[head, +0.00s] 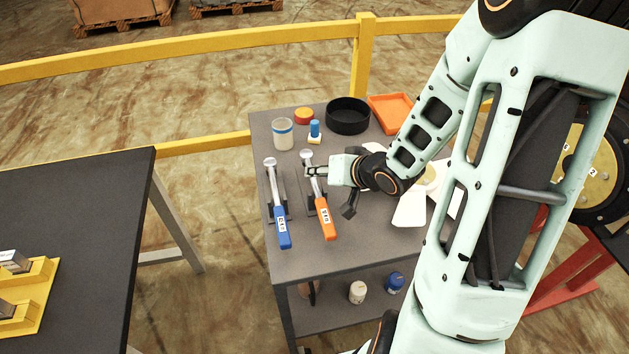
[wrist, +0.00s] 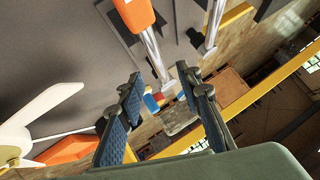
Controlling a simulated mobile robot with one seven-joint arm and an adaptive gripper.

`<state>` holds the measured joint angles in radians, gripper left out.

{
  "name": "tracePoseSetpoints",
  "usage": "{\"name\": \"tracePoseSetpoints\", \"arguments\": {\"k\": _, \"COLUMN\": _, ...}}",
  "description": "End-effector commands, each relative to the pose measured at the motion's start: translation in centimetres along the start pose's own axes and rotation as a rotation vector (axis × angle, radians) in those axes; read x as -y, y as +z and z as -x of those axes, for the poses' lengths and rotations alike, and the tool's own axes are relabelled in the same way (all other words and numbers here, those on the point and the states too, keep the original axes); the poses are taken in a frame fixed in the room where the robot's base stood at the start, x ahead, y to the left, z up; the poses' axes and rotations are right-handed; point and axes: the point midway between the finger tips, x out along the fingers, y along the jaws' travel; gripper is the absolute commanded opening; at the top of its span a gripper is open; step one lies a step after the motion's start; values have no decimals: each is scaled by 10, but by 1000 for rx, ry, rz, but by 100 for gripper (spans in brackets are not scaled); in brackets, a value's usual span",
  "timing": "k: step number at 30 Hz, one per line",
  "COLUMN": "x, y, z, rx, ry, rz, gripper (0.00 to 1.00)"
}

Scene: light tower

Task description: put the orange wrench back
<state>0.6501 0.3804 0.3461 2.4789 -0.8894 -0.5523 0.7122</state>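The orange wrench (head: 326,218) lies on the grey cart top, its silver shaft over a dark holder (head: 310,194) and its head toward the back. In the wrist view its orange handle (wrist: 134,12) is at the top, with the shaft running down toward the gap between my fingers. My gripper (head: 311,171) is at the head end of the orange wrench; in the wrist view its fingers (wrist: 163,82) are spread apart. I cannot tell whether they straddle the wrench or hover above it. The blue wrench (head: 282,226) lies to the left in a similar holder.
The cart (head: 300,262) also bears a glass jar (head: 283,134), a blue-topped item (head: 314,130), a black bowl (head: 347,117) and an orange tray (head: 391,112). A white bladed object (head: 409,210) lies right. A yellow rail (head: 230,40) runs behind; a dark table (head: 75,230) stands left.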

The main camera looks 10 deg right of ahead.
Motion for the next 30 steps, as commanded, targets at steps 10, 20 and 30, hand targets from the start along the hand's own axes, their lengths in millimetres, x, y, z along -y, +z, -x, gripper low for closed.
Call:
{"name": "tracePoseSetpoints", "arguments": {"k": 10, "x": 0, "y": -1, "z": -38, "rx": 2, "ry": -1, "rz": 2, "gripper": 32}}
{"name": "tracePoseSetpoints", "arguments": {"k": 20, "x": 0, "y": -5, "z": -67, "rx": 1, "ry": 1, "rz": 1, "gripper": 32}}
{"name": "tracePoseSetpoints", "arguments": {"k": 30, "x": 0, "y": -5, "z": -66, "rx": 0, "ry": 2, "rz": 1, "gripper": 14}}
